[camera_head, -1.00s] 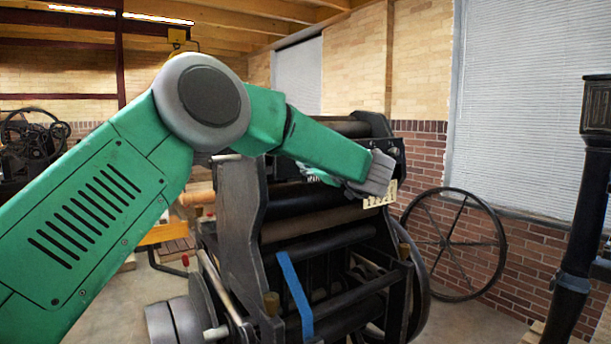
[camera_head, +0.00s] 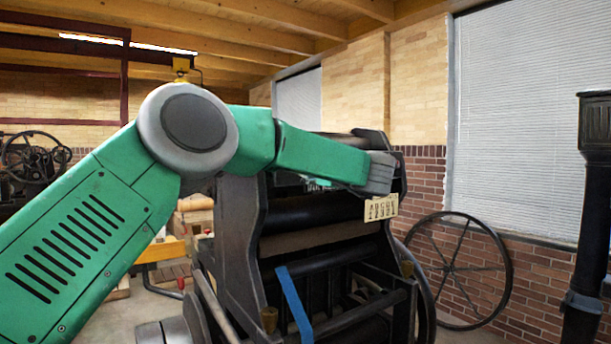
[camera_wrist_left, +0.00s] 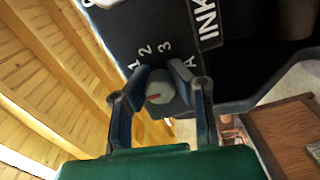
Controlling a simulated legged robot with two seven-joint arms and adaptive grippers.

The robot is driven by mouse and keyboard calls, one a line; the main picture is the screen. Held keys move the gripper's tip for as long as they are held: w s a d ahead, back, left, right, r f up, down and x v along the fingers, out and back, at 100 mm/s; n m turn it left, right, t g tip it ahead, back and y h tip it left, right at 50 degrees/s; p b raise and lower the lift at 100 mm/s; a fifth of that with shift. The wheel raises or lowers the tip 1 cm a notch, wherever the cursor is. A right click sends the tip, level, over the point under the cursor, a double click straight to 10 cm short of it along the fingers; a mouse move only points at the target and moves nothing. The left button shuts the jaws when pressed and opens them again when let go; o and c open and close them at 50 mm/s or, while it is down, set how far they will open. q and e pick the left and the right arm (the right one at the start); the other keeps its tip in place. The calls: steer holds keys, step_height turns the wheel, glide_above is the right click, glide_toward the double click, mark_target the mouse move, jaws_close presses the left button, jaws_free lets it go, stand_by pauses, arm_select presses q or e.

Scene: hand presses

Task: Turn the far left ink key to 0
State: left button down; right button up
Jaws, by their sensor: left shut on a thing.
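The black hand press (camera_head: 240,225) stands in the middle of the head view. My left arm reaches across its top from the left, and hides the ink keys and most of the gripper there. In the left wrist view my left gripper (camera_wrist_left: 161,75) is shut on a grey ink key (camera_wrist_left: 160,92), with a finger on each side. A small red mark shows on the key. White figures 1, 2 and 3 and a letter A stand around it on the black panel (camera_wrist_left: 160,22), beside the word INK. A 0 is not visible. My right gripper is in neither view.
A lettered card (camera_head: 382,208) hangs on the press's right side. A blue strap (camera_head: 293,300) lies over its front. A large spoked wheel (camera_head: 508,270) leans by the brick wall, and a dark post (camera_head: 592,200) stands at the far right. Another machine (camera_head: 35,160) is at the back left.

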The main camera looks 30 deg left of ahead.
arm_select(q)
steer(key=shift+d+f, duration=0.3)
steer(key=shift+f, duration=0.2)
steer(key=c, duration=1.3)
jaws_free()
steer(key=shift+d+r, duration=0.1)
steer(key=shift+c, duration=0.2)
steer(key=v, duration=1.2)
